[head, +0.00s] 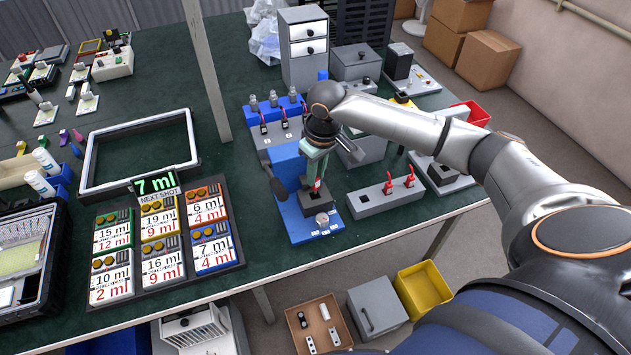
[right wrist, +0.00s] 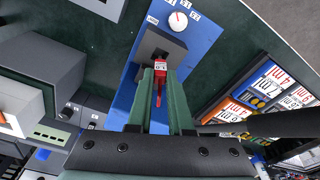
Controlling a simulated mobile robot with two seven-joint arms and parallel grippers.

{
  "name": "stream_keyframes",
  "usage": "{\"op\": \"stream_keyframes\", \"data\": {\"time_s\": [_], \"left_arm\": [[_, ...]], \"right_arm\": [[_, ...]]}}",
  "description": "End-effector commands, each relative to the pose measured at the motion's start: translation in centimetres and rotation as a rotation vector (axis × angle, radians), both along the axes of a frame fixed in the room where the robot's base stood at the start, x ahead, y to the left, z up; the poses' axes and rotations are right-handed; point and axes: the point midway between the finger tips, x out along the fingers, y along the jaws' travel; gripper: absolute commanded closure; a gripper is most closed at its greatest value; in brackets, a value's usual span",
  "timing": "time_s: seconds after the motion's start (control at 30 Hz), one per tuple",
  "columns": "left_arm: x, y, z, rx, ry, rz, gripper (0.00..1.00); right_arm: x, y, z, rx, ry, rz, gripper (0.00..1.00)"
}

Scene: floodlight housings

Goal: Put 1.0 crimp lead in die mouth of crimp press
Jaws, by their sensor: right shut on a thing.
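The crimp press is blue, with a base plate (head: 301,228), a dark lever at its left and a grey die block (head: 316,203) on the base. In the right wrist view the die block (right wrist: 172,47) has a dark mouth in it. My right gripper (head: 316,185) points down over the die block, its green fingers shut on a red crimp lead (right wrist: 160,72) with a small white label. The lead's tip is at or just over the mouth; I cannot tell whether it is inside. My left gripper is not in view.
A grey rack (head: 367,204) with two red leads stands right of the press. Blue stands with more leads (head: 277,125) are behind it. Numbered cards (head: 159,218) lie at the left. A grey drawer cabinet (head: 303,48) stands at the back. The table's front edge is close to the press.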

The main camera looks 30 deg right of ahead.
Motion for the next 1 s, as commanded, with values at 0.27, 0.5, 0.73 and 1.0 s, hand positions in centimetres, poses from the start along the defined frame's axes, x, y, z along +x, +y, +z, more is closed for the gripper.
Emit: {"op": "stream_keyframes", "data": {"time_s": [0.27,0.5,0.73,1.0], "left_arm": [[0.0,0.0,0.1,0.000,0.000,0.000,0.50],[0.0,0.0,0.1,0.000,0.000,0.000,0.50],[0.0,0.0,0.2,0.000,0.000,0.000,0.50],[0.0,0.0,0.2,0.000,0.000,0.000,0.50]], "right_arm": [[0.3,0.0,-3.3,-0.001,0.000,0.001,1.00],[0.3,0.0,-3.4,0.000,-0.001,0.001,1.00],[0.3,-0.1,-3.7,0.000,0.000,0.000,0.73],[0.3,-0.1,-3.7,0.000,0.000,0.000,0.52]]}}
